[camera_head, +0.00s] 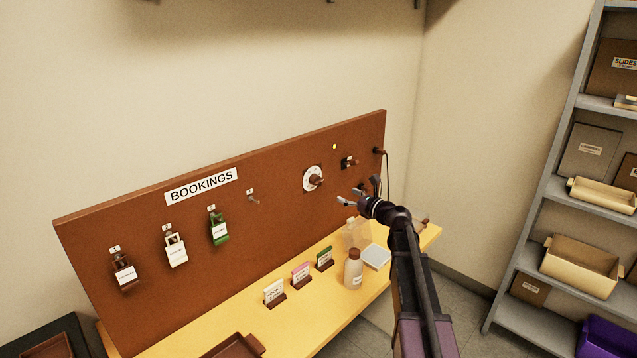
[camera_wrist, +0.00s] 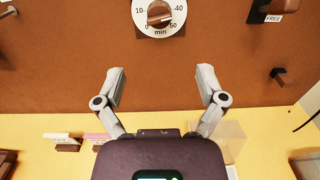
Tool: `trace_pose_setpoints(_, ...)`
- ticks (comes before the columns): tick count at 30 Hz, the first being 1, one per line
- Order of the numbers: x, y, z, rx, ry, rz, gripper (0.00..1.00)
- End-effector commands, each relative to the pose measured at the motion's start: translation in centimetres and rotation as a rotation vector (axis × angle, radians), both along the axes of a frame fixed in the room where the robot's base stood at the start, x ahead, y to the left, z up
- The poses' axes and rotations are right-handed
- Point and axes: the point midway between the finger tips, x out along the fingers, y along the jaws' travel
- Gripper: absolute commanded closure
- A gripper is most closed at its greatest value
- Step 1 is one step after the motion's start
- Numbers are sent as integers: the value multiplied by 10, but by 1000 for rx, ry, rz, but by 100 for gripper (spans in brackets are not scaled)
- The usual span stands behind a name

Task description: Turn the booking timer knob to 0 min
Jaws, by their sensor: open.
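The booking timer knob (camera_head: 317,181) is brown and sits on a round white dial (camera_head: 308,184) on the brown BOOKINGS board. In the wrist view the knob (camera_wrist: 159,14) is at the top centre. The dial there shows 10, 0, 50, 40 and "min"; its upper part is cut off. The knob's grip lies nearly level, with a pale mark, but I cannot tell the exact reading. My gripper (camera_wrist: 161,76) is open and empty, its fingers apart below the dial. In the head view my gripper (camera_head: 359,192) is right of and in front of the knob, not touching it.
A switch labelled FREE (camera_wrist: 273,17) and a dark peg (camera_wrist: 280,76) are right of the dial. Tags hang on hooks at the board's left. On the yellow bench (camera_head: 325,310) stand small cards, a bottle (camera_head: 353,270) and a clear container (camera_head: 356,232). Shelves stand at right.

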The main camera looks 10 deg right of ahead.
Motion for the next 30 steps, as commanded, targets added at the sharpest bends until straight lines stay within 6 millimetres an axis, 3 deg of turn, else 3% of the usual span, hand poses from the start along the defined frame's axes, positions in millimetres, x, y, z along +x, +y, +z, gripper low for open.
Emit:
trace_pose_setpoints(11,15,9,0,-2,0,2,10)
trace_pose_setpoints(30,90,63,0,-3,-1,1,10)
